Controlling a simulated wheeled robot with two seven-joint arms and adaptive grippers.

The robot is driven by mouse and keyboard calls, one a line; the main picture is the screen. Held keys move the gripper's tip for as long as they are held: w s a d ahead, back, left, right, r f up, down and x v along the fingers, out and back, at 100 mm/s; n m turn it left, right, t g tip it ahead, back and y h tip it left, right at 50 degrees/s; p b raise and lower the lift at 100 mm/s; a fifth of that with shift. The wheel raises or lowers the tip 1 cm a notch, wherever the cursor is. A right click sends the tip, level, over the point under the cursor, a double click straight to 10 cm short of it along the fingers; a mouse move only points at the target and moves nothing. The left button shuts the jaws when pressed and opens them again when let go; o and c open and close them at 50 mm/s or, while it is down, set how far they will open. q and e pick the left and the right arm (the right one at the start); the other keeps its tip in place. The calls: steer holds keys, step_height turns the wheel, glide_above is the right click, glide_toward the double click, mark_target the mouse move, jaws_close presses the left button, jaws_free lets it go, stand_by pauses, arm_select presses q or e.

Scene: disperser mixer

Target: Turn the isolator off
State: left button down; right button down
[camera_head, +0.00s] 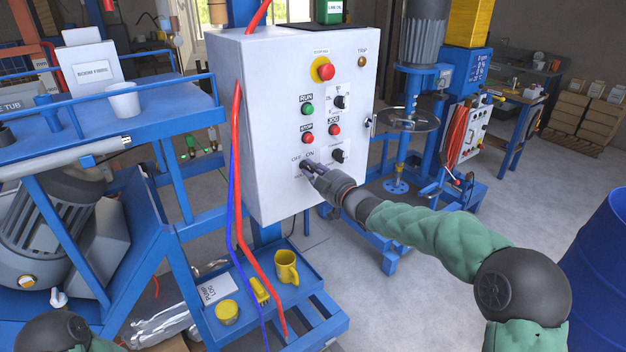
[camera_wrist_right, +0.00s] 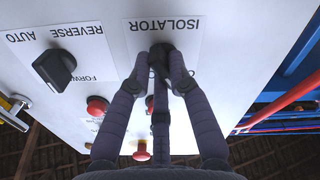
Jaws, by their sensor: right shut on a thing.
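The isolator is a dark rotary knob (camera_wrist_right: 160,52) under the label "ISOLATOR" in the right wrist view, which shows the panel upside down. In the head view it sits low on the white control box (camera_head: 285,130), below the words "OFF" and "ON". My right gripper (camera_head: 312,168) is at this knob with its fingers closed around it; they also show in the right wrist view (camera_wrist_right: 161,66). The fingers hide most of the knob, so its setting cannot be read. My left gripper is out of view; only a part of my left arm shows at the bottom left.
Close to the isolator are a black selector (camera_head: 338,156), a red stop button (camera_head: 307,139) and a green run button (camera_head: 307,109). A red emergency button (camera_head: 325,71) is higher up. Red and blue cables (camera_head: 236,180) run down the box's left side.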

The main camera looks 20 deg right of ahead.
steer(key=shift+n+b, duration=0.7)
steer(key=shift+n, duration=0.3)
steer(key=c, duration=1.1)
jaws_free()
steer(key=shift+c, duration=0.2)
steer(key=shift+s, duration=0.1)
steer(key=v, duration=1.1)
steer(key=shift+s+d, duration=0.15)
steer(key=shift+s, duration=0.25)
